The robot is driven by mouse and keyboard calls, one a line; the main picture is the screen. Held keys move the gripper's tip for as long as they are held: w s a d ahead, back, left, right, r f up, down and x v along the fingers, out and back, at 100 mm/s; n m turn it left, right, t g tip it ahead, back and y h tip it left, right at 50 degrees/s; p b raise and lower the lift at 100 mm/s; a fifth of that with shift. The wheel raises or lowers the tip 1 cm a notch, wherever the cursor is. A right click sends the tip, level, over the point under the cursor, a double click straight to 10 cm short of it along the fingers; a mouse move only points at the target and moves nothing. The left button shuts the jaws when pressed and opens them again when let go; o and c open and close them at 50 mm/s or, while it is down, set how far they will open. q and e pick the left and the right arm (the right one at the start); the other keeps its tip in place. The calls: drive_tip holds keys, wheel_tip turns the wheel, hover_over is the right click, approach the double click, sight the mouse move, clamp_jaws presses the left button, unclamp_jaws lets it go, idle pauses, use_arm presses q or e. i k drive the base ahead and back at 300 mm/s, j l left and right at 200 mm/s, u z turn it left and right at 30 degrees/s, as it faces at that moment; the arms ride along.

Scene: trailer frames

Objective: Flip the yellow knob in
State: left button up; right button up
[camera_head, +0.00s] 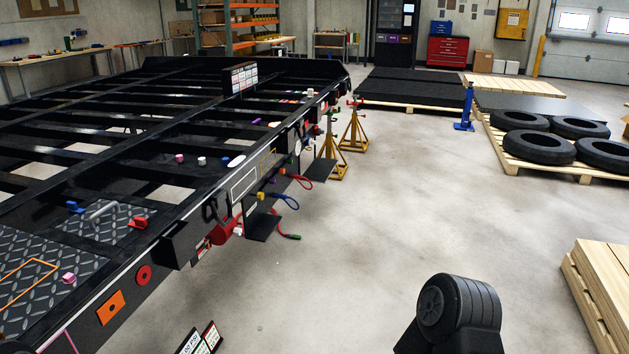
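A small yellow piece (261,196), which may be the yellow knob, sticks out from the side of the black trailer frame (190,215), beside a blue cable loop. It is too small to tell whether it is in or out. Neither of my grippers is in view. A black rounded part at the bottom right looks like a link of my own arm, with no fingers showing.
A blue loop (288,201), a red loop (302,181) and a red hose with a green end (292,236) hang off the trailer's side. Yellow jack stands (334,160) stand behind. Tires on a pallet (540,146) and stacked lumber (600,290) are right; the floor between is clear.

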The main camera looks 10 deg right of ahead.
sight(261, 195)
drive_tip(key=i+l, duration=0.3)
drive_tip(key=i, duration=0.15)
drive_tip(key=i+l, duration=0.3)
drive_tip(key=i, duration=0.15)
drive_tip(key=i+l+z, duration=0.1)
drive_tip(key=i+l, duration=0.3)
drive_tip(key=i+l+z, duration=0.15)
drive_tip(key=i+l, duration=0.25)
drive_tip(key=i, duration=0.15)
drive_tip(key=i+l+z, duration=0.1)
drive_tip(key=i+l, duration=0.2)
drive_tip(key=i, duration=0.2)
drive_tip(key=i+l+z, duration=0.1)
drive_tip(key=i+l, duration=0.15)
drive_tip(key=i, duration=0.25)
